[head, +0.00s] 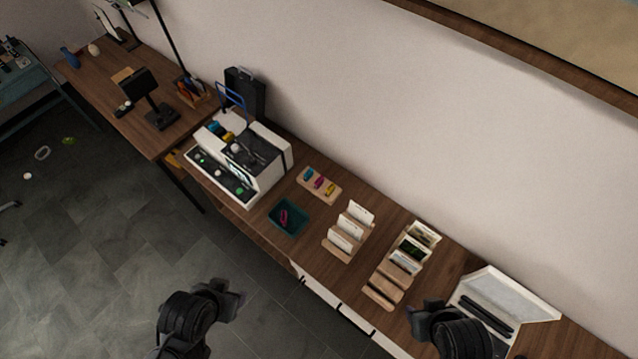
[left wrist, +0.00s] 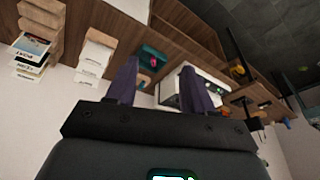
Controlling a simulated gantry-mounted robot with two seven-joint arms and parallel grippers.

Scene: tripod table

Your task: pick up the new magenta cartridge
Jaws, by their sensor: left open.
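A small wooden holder (head: 330,194) on the long table carries a magenta cartridge (head: 319,182) between a blue one (head: 308,174) and a yellow one (head: 330,188). A second magenta cartridge (head: 284,216) lies in a teal tray (head: 291,231) to the left. The teal tray also shows in the left wrist view (left wrist: 150,50), between and beyond my fingers. My left gripper (head: 232,298) is over the floor in front of the table, apart from both cartridges; its fingers (left wrist: 158,82) are spread and empty. My right gripper (head: 418,318) is near the table's right part; its fingers are unclear.
A white printer (head: 262,187) with its top open stands left of the holder. Wooden card racks (head: 336,248) (head: 385,275) stand to the right, then a white open case (head: 530,300). A monitor (head: 140,84) stands on the far-left table. Bare tabletop surrounds the holder.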

